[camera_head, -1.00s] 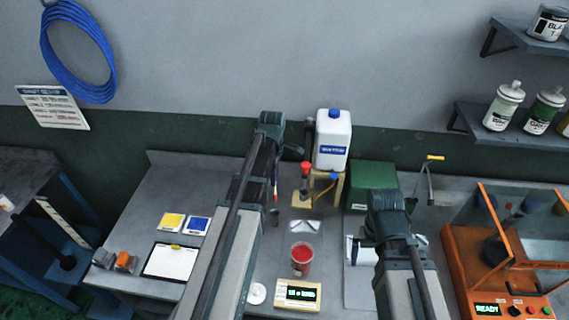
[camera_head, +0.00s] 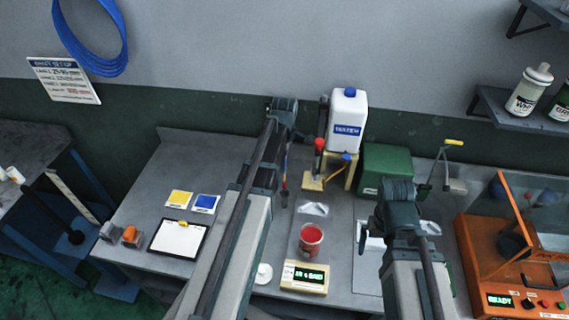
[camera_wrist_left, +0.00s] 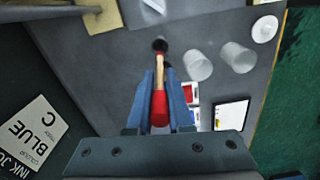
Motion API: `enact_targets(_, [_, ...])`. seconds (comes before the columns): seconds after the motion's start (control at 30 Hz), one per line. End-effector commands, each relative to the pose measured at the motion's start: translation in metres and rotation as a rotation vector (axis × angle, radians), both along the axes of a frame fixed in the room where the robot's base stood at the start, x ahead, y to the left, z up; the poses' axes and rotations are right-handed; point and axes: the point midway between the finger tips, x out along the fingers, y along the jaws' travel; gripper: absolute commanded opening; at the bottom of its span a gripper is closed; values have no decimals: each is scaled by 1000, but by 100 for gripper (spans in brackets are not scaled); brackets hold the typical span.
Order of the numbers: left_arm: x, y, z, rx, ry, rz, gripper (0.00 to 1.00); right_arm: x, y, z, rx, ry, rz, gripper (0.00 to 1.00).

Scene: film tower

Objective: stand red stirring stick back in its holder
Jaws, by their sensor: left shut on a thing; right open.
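The red stirring stick has a red part (camera_wrist_left: 159,108), a pale wooden shaft and a dark far end. My left gripper (camera_wrist_left: 160,95) is shut on its red part and holds it over the bench. In the head view this gripper (camera_head: 288,138) is over the back of the bench, with the stick (camera_head: 286,178) hanging below. A small dark round thing (camera_wrist_left: 160,45), likely the holder, lies in line with the stick's far end; I cannot tell whether the end is inside it. My right gripper (camera_head: 398,205) is open and empty above the bench at right.
Two translucent cups (camera_wrist_left: 198,66) stand near the stick. A wooden stand (camera_head: 313,181) with a red-topped part and a white jug (camera_head: 347,118) are close on the right.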

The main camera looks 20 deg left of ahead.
Motion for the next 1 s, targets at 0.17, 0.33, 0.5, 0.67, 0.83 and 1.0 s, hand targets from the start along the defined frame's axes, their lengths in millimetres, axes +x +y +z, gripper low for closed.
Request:
enact_targets(0.17, [0, 0, -16, 0, 0, 0, 0, 0, 0, -16, -1, 0, 3, 100])
enact_targets(0.33, [0, 0, -27, 0, 0, 0, 0, 0, 0, -27, -1, 0, 6, 100])
enact_targets(0.5, [0, 0, -38, 0, 0, 0, 0, 0, 0, -38, -2, 0, 8, 100])
enact_targets(0.67, [0, 0, -49, 0, 0, 0, 0, 0, 0, -49, -2, 1, 11, 100])
enact_targets(0.83, [0, 0, -60, 0, 0, 0, 0, 0, 0, -60, -2, 1, 12, 100])
enact_targets(1.0, [0, 0, -72, 0, 0, 0, 0, 0, 0, -72, -3, 0, 13, 100])
